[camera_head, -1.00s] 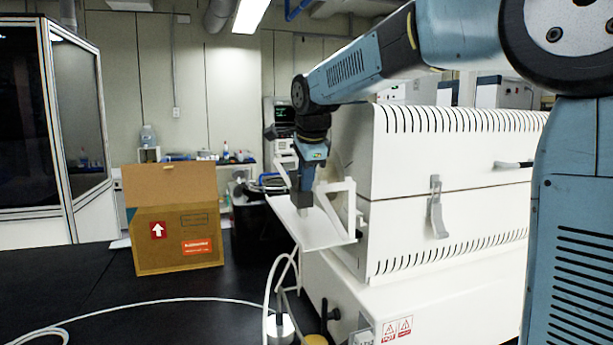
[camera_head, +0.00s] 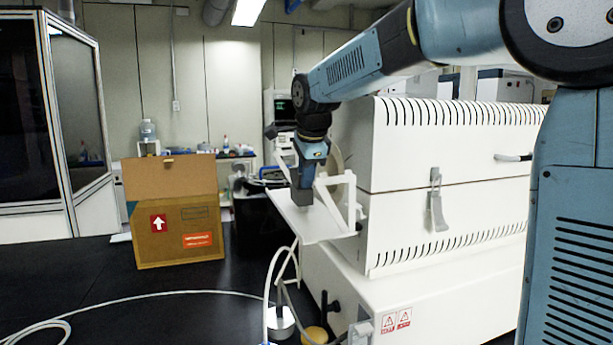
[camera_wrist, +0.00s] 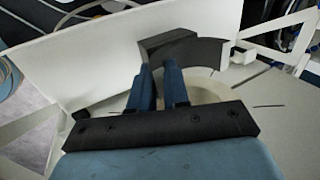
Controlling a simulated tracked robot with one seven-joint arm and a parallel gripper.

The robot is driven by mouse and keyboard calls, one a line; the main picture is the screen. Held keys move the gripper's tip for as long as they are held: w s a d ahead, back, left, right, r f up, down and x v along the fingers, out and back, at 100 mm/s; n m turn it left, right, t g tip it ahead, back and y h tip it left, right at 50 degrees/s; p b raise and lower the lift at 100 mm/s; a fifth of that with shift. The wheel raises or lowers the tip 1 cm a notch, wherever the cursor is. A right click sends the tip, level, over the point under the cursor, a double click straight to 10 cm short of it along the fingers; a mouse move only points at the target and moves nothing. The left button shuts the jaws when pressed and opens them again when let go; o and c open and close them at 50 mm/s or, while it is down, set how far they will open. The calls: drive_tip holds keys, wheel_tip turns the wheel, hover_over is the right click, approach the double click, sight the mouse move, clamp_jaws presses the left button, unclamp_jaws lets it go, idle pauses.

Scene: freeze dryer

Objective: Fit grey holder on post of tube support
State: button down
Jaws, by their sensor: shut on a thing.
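My gripper (camera_head: 302,183) points down over the white sloped shelf (camera_head: 322,232) at the open left end of the white machine. It is shut on the dark grey holder (camera_wrist: 185,47), a block with a curved, arch-like side. In the wrist view my blue fingers (camera_wrist: 160,75) reach to the holder's near-left end. In the head view the holder shows only as a small dark block at the fingertips. The tube support (camera_head: 281,322), a pale round base with a thin post, stands lower on the black bench, in front of the machine. White tubing hides part of the post.
The white machine (camera_head: 445,215) fills the right side, with white brackets (camera_head: 340,195) close beside my gripper. A cardboard box (camera_head: 178,225) stands on the bench at left. White tubing (camera_head: 150,297) loops across the bench. A yellow round thing (camera_head: 315,335) sits beside the support.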

drive_tip(key=shift+f, duration=0.55)
drive_tip(key=c, duration=1)
unclamp_jaws()
drive_tip(key=shift+c, duration=0.2)
drive_tip(key=shift+r, duration=0.1)
drive_tip(key=shift+r, duration=3.9)
